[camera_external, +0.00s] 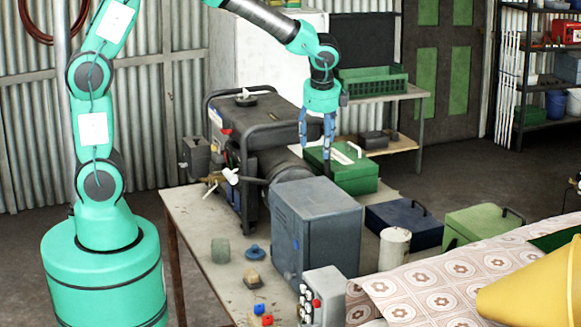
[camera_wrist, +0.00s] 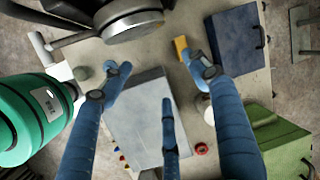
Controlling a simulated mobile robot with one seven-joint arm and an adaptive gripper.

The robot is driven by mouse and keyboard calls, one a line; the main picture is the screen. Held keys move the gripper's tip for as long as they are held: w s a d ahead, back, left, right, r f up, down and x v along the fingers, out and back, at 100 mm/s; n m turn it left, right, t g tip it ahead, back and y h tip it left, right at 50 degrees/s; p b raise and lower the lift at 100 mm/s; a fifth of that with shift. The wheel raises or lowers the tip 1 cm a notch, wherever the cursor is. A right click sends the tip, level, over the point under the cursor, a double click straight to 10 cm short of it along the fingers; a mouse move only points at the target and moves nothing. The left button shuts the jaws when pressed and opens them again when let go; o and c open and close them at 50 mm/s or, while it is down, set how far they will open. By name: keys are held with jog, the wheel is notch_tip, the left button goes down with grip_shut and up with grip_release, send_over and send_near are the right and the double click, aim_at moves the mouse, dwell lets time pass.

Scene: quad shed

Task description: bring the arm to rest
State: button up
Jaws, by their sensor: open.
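My gripper (camera_external: 316,140) has blue fingers and hangs pointing down in the external view, in front of the black generator and above the grey metal box (camera_external: 315,230). The fingers are spread, with nothing held between them. In the wrist view my gripper (camera_wrist: 160,80) also shows spread fingers, with the grey box (camera_wrist: 140,120) below them. My arm is raised, arching from its green base at the left over to the gripper. The top of the arm is cut off by the frame.
The workbench (camera_external: 200,220) holds the generator (camera_external: 275,135), a green toolbox (camera_external: 350,172), a white can (camera_external: 394,250), a green cylinder (camera_external: 220,250), a blue knob (camera_external: 254,251) and a small switch box (camera_external: 322,295). Blue (camera_external: 405,223) and green (camera_external: 478,224) cases stand right, behind patterned cloth (camera_external: 430,285).

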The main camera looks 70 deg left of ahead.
jog(key=s+a+r+n+t+h+p, duration=0.2)
jog(key=s+r+n, duration=0.5)
jog(key=s+r, duration=0.8)
jog(key=s+r+n+t+p, duration=0.1)
jog(key=s+n, duration=0.2)
jog(key=s, duration=0.5)
jog(key=s+d+r+n+t+h+p, duration=0.1)
jog(key=s+r+n, duration=0.1)
jog(key=s, duration=0.7)
jog(key=shift+r+n+p, duration=0.15)
jog(key=shift+n+p, duration=0.25)
jog(key=shift+n, duration=0.3)
